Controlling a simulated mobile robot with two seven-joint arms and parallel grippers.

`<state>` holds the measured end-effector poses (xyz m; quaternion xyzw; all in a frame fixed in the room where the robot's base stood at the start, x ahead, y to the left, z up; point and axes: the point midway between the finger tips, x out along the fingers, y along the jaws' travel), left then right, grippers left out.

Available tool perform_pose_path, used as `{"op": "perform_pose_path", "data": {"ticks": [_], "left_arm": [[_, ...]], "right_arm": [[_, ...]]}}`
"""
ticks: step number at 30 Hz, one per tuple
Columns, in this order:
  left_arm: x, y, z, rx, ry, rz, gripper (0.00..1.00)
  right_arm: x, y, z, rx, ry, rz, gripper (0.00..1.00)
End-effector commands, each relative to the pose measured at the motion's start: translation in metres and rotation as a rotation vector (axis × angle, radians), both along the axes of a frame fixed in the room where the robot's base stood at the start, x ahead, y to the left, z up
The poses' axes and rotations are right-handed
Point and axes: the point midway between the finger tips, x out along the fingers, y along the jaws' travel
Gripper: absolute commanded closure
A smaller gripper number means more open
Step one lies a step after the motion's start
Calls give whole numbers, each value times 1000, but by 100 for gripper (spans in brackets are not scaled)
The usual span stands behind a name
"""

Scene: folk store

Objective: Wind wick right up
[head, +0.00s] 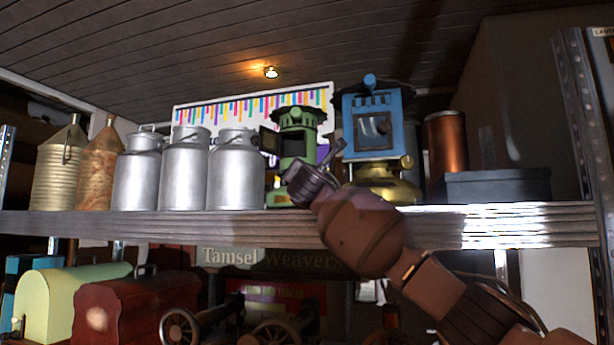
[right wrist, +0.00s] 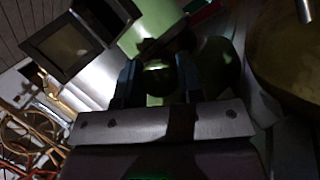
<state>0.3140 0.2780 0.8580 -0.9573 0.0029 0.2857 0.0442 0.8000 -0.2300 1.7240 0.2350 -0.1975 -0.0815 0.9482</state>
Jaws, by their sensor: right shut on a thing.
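A green lantern (head: 299,140) stands on the shelf with its small dark-framed door (head: 269,141) swung open to the left. In the right wrist view the green body (right wrist: 150,32) and the open door (right wrist: 62,46) show at close range. My right gripper (head: 294,176) is at the lower front of the green lantern. In the right wrist view its two dark fingers (right wrist: 157,80) are shut on a small round knob (right wrist: 158,68), taken as the wick knob. The knob is dim and partly hidden by the fingers. My left gripper is not in view.
A blue lantern (head: 372,125) with a brass base (head: 385,187) stands close on the right. Several metal milk cans (head: 236,170) stand to the left. A copper cylinder (head: 445,142) and a dark box (head: 496,185) are farther right. The wooden shelf edge (head: 160,225) runs below.

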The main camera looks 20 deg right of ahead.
Motion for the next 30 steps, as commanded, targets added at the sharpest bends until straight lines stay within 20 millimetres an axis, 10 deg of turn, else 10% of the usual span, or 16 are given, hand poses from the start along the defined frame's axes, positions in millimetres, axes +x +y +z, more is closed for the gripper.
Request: {"op": "perform_pose_path", "data": {"ticks": [30], "left_arm": [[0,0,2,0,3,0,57]], "right_arm": [[0,2,2,967,-67,1,89]]}}
